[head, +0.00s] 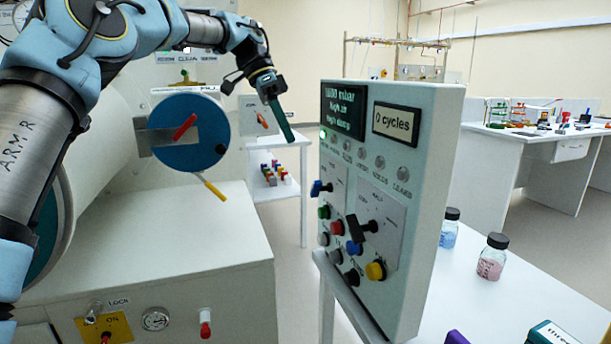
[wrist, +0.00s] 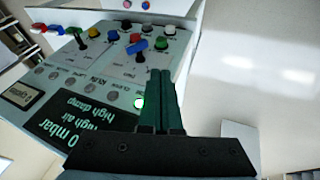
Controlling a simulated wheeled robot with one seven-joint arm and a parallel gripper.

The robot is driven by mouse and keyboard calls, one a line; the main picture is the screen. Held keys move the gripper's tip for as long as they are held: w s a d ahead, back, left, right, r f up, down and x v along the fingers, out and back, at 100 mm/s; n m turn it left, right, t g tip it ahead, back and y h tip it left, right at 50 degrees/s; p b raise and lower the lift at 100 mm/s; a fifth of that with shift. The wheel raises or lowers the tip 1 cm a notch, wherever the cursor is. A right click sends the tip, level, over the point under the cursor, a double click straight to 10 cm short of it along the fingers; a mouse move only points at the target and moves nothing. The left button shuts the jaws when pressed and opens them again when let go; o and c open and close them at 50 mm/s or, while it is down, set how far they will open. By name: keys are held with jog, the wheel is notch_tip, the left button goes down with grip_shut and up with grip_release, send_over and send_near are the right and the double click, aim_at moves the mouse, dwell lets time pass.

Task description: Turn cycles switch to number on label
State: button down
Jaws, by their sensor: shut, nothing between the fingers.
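The control panel (head: 390,225) stands upright on a table, with a display reading "0 cycles" (head: 396,122). Below that display is a rotary switch with a black handle (head: 362,229); its small scale text is unreadable. A blue-handled switch (head: 320,188) sits to its left. The wrist view shows the panel upside down, with the black handle (wrist: 82,40) and blue handle (wrist: 138,46). My gripper (head: 288,134) has green fingers, shut and empty, up and left of the panel, apart from it. In the wrist view its fingertips (wrist: 160,71) appear below the blue handle.
A teal box (head: 552,333) with partly visible lettering "three" is cut off at the lower right. A purple item (head: 456,338) and two jars (head: 492,257) (head: 449,228) stand on the same table. The glovebox port with a blue disc (head: 190,155) is at left.

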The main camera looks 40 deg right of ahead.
aim_at(316, 189)
jog(key=s+f+p, duration=0.1)
jog(key=s+f, duration=0.5)
jog(key=f, duration=0.2)
jog(key=shift+s+f, duration=0.25)
jog(key=shift+f, duration=0.05)
jog(key=shift+s+f+g+p, duration=0.2)
jog(key=shift+g+p, duration=0.3)
jog(key=shift+p, duration=0.6)
jog(key=f+g+p, duration=0.1)
jog(key=g+p, duration=0.1)
jog(key=shift+n+y+p, duration=0.3)
jog(key=shift+y+p, duration=0.05)
jog(key=shift+y, duration=0.05)
jog(key=shift+w+f, duration=0.15)
jog(key=shift+f, duration=0.1)
jog(key=shift+r, duration=0.1)
